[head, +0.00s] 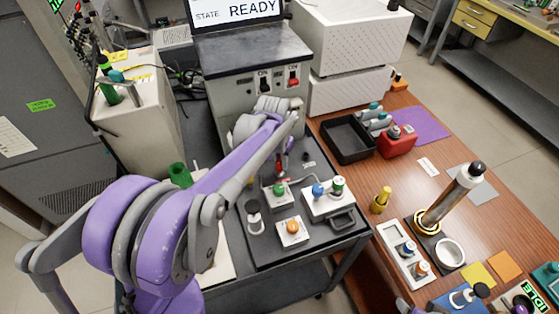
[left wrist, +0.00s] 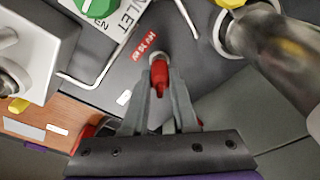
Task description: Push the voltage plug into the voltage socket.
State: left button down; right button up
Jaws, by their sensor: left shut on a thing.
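The voltage plug, a small red plug, is between the fingers of my left gripper; it shows in the left wrist view (left wrist: 160,78) and as a small red spot in the head view. My left gripper (left wrist: 160,108) is shut on it, fingers pointing at the dark panel. At the plug's far end is a pale round socket (left wrist: 157,58), next to a red label (left wrist: 143,45); I take it for the voltage socket. The plug overlaps the socket in the picture. I cannot tell how deep it sits. My arm partly hides this spot in the head view. My right gripper does not show.
A green knob (left wrist: 100,6) and a bent metal handle lie near the gripper in the wrist view. A white box with blue and green knobs (head: 328,197) and an orange-button box (head: 292,232) stand on the dark cart. A black tray (head: 347,139) is on the wooden table.

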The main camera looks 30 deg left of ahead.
pick_arm(q)
jog(key=shift+f, duration=0.15)
jog(key=c, duration=0.6)
grip_release()
jog(key=r, duration=0.3)
jog(key=s+r, duration=0.1)
jog(key=r, duration=0.6)
jog(key=shift+s+d+r+p, duration=0.1)
jog(key=shift+s+r+p, duration=0.2)
jog(key=shift+r, duration=0.1)
jog(key=shift+f, duration=0.1)
